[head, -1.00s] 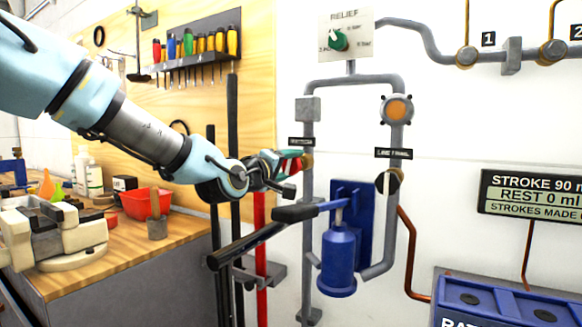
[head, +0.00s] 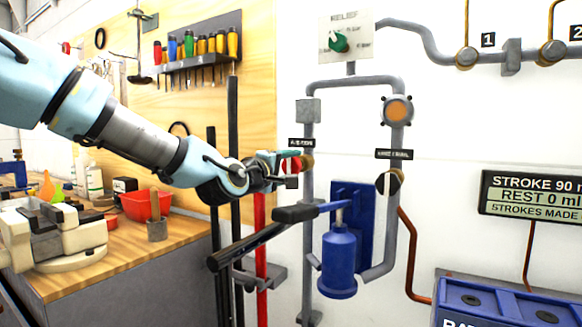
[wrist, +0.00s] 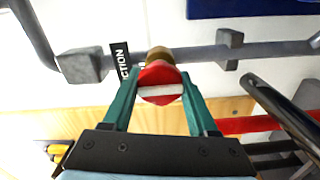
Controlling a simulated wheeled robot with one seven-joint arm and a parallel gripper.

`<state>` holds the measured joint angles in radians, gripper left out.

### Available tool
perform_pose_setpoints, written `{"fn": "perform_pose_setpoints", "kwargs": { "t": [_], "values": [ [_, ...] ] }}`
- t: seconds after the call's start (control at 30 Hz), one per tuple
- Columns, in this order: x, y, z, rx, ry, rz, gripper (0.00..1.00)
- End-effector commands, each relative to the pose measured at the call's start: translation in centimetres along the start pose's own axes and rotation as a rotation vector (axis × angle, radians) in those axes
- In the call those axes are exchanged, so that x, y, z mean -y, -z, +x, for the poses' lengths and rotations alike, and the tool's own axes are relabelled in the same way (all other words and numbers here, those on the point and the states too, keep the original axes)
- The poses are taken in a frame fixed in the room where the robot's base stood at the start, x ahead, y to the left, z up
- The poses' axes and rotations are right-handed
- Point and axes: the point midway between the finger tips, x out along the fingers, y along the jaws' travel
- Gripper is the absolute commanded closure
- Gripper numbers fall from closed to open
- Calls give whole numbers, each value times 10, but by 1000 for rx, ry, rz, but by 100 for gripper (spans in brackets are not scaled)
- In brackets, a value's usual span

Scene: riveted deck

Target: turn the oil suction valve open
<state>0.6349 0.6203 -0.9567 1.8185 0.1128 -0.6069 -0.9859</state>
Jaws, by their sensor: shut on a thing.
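The suction valve is a round red knob (wrist: 158,74) with a white bar across its face and a brass collar (wrist: 159,55) behind it. In the wrist view the bar lies level, along the grey pipe (wrist: 195,53). My gripper (wrist: 160,80) is shut on the knob, one teal finger on each side. In the head view my gripper (head: 283,168) reaches the knob (head: 291,164) from the left. A black label (wrist: 122,62), partly hidden and ending in "CTION", sits beside it.
A blue hand pump (head: 339,255) with a long black-ended lever (head: 296,213) stands below right of the gripper. A workbench (head: 130,245) with a vice is at left.

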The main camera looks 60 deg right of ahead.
Motion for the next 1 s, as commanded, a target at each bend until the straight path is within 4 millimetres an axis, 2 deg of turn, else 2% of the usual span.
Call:
{"fn": "perform_pose_setpoints", "kwargs": {
  "t": [0.03,0.07,0.3,0.57,0.67,0.77,1.0],
  "values": [
    [1,0,0,0,2,-3,97],
    [1,0,0,0,2,-2,39],
    [0,0,0,0,1,-1,12],
    [0,0,-1,0,1,0,11],
    [0,1,-7,-1,0,1,11],
    [2,2,-20,-3,2,2,11],
    [1,2,-67,-4,2,3,11]
  ]
}}
